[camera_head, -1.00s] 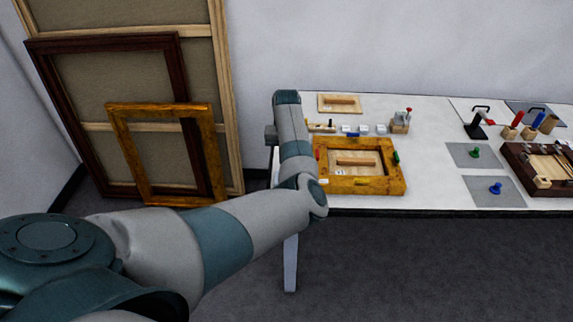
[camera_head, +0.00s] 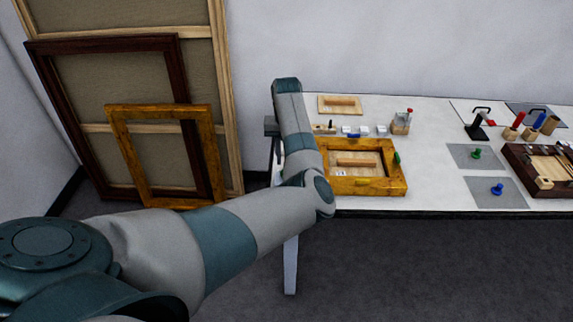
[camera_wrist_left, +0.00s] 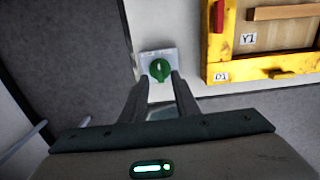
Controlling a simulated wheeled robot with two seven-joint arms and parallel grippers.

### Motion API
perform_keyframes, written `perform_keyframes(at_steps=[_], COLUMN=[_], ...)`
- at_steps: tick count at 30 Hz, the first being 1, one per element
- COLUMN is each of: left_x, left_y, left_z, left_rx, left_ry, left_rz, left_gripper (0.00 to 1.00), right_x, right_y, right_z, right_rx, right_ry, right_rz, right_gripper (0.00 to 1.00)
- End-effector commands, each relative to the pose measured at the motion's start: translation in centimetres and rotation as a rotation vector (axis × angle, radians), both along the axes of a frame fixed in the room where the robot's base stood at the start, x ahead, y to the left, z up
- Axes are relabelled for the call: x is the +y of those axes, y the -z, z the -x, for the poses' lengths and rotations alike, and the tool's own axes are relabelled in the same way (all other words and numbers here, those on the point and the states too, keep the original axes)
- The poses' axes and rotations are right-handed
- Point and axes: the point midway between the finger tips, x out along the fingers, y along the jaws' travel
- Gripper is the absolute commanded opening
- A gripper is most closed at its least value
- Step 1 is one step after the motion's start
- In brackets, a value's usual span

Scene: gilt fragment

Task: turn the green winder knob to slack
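A green knob (camera_wrist_left: 159,70) sits on a small pale plate (camera_wrist_left: 146,60) at the table edge in the left wrist view, left of the gilt frame (camera_wrist_left: 222,75). My left gripper (camera_wrist_left: 161,78) is open, and its two fingertips point at the knob, one to each side. I cannot tell whether they touch it. In the head view my left forearm covers this knob and most of the gripper. The gilt frame (camera_head: 370,187) lies flat on the table there, right of my arm. My right gripper is not in view.
The white table (camera_head: 430,190) also holds a green piece (camera_head: 475,152) and a blue piece (camera_head: 497,189) on grey mats, a black stand (camera_head: 475,127) and a dark tray (camera_head: 520,165). Framed canvases (camera_head: 45,55) lean on the wall at left.

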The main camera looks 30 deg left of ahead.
Motion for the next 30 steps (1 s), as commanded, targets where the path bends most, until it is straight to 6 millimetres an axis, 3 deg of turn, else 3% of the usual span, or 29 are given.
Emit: perform_keyframes(at_steps=[12,18,24,30], left_x=[0.0,0.0,0.0,0.1], left_y=[-8.2,-11.9,-13.6,-14.0], left_z=[-0.1,-0.1,0.0,0.0], left_rx=[-0.006,-0.006,-0.004,-0.003], left_ry=[-0.003,-0.002,-0.003,-0.002], left_rz=[-0.002,0.000,-0.001,-0.002], left_gripper=[0.28,0.28,0.28,0.28], right_x=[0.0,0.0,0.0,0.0], right_y=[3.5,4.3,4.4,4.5], right_z=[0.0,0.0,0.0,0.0], right_rx=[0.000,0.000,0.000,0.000], right_ry=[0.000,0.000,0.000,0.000], right_rz=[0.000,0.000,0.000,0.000], right_gripper=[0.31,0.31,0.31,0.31])
